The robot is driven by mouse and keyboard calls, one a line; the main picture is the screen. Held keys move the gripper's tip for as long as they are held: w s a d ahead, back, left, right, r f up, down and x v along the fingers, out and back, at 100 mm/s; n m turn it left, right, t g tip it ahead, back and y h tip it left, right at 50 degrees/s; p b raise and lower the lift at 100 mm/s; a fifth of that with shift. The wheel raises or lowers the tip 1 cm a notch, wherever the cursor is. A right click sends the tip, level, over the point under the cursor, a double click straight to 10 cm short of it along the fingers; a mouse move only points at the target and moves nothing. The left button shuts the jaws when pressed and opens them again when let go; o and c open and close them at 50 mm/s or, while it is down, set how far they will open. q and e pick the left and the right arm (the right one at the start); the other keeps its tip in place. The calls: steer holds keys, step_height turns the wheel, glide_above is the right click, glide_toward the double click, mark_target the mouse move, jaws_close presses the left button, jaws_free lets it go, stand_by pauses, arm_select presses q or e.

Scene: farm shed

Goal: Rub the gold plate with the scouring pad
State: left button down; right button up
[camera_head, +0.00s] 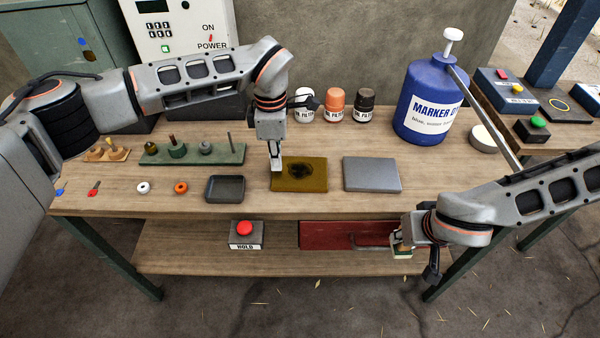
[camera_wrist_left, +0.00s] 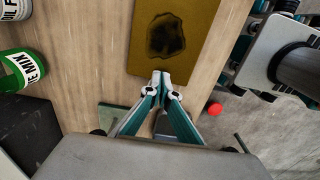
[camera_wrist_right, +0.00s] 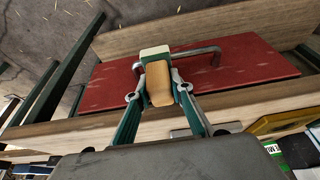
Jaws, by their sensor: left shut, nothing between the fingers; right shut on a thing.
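The gold plate (camera_head: 313,184) lies flat on the workbench, with a dark smudge on its upper face. It also shows in the left wrist view (camera_wrist_left: 199,17). My left gripper (camera_head: 276,167) points down at the plate's left edge, shut and empty; its fingertips (camera_wrist_left: 161,76) show at the plate's edge, and I cannot tell whether they touch it. My right gripper (camera_head: 402,244) is shut on the scouring pad (camera_head: 402,253), off the bench's front edge. In the right wrist view the pad has a tan block (camera_wrist_right: 159,84) and a pale and green end.
A grey plate (camera_head: 371,174) lies right of the gold one, a dark tray (camera_head: 225,189) to its left. Filter bottles (camera_head: 335,105) and a blue marker jug (camera_head: 430,105) stand behind. A red drawer front (camera_head: 325,235) with a metal handle is below, near the right gripper.

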arm_select(q)
steer(key=shift+f, duration=0.65)
arm_select(e)
steer(key=shift+f, duration=0.4)
arm_select(q)
steer(key=shift+r, duration=0.15)
arm_select(e)
steer(key=shift+r, duration=0.15)
